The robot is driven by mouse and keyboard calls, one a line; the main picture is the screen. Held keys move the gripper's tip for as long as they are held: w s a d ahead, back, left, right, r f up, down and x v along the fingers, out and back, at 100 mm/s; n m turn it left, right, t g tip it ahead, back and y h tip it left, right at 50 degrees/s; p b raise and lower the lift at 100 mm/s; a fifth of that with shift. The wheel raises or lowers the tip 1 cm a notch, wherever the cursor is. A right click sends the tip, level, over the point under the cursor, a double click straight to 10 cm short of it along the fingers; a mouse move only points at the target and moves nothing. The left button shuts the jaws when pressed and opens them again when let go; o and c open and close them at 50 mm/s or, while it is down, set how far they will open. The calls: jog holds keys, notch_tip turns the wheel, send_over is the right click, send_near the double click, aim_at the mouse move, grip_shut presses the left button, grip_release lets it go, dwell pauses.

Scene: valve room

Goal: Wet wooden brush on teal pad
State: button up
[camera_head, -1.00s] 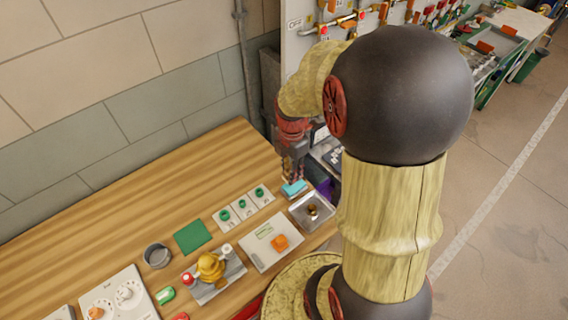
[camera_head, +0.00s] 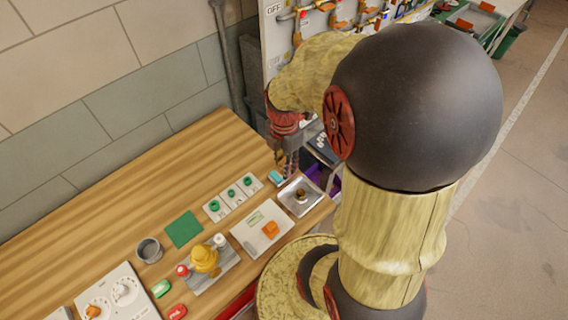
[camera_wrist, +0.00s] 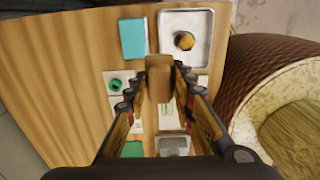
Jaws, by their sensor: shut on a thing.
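My gripper (camera_wrist: 160,88) is shut on the wooden brush (camera_wrist: 159,76), a brown block between the fingertips in the wrist view. The teal pad (camera_wrist: 133,38) lies flat on the table just beyond the brush, a little left, beside a metal tray. The brush appears above the table and does not overlap the pad in this view; its height cannot be told. The brush is too small to make out there.
The metal tray (camera_head: 301,202) holds a small brass part. White plates with green knobs (camera_head: 232,193), a green mat (camera_head: 184,229), a grey cup (camera_head: 149,249) and a yellow valve (camera_head: 205,260) stand nearer. A valve board (camera_head: 300,30) rises behind. Bare wood lies left.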

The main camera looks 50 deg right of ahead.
jog(key=shift+c, duration=1.2)
jog(key=shift+r+p, duration=0.4)
jog(key=shift+p, duration=0.15)
jog(key=p, duration=0.1)
jog(key=s+p, duration=0.1)
jog(key=p, duration=0.1)
jog(key=shift+a+r+p, duration=0.15)
jog(key=shift+a+p, duration=0.1)
jog(key=shift+p, duration=0.05)
jog(key=f+p, duration=0.1)
jog(key=p, duration=0.2)
jog(key=shift+w+d, duration=0.3)
jog(key=shift+w, duration=0.1)
jog(key=shift+w+d+f+b, duration=0.25)
jog(key=shift+w+d+f, duration=0.5)
jog(key=shift+f, duration=0.75)
jog(key=shift+w+d+f+b, duration=0.35)
jog(key=shift+w+f, duration=0.65)
jog(key=shift+f, duration=0.5)
jog(key=shift+w+d+f+b, duration=0.2)
jog(key=shift+w+d+f, duration=0.55)
jog(key=shift+f, duration=0.75)
jog(key=shift+a+f+b, duration=0.25)
jog(key=shift+f+b, duration=0.35)
jog(key=shift+f, duration=0.45)
